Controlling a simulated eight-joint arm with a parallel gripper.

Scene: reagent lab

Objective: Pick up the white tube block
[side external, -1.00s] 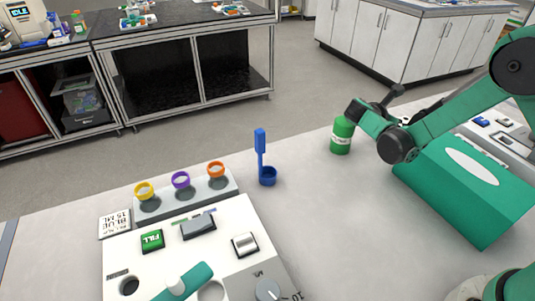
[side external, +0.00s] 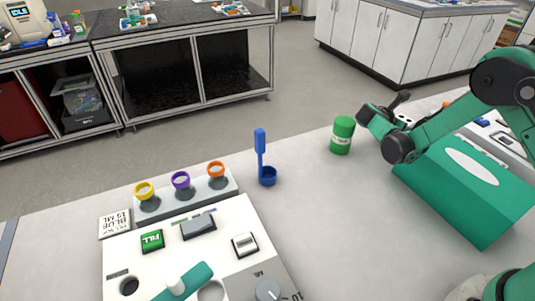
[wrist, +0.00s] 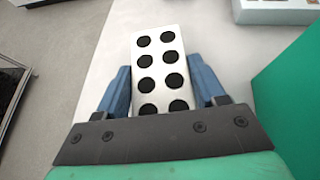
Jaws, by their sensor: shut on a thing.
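The white tube block (wrist: 158,62), with two rows of round black holes, is between the blue fingers of my gripper (wrist: 162,78) in the wrist view. A finger lies along each long side, and the near end of the block is hidden by the gripper body. In the side external view my gripper (side external: 398,108) is at the right, beyond the green bottle. Only a small white bit of the block (side external: 405,119) shows there behind the arm. I cannot tell whether the block is clear of the table.
A green bottle (side external: 342,135) stands just left of my gripper. A large green box (side external: 470,190) lies below the arm. A blue scoop-like holder (side external: 266,174) and a rack with yellow, purple and orange rings (side external: 183,196) are further left. The table between is clear.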

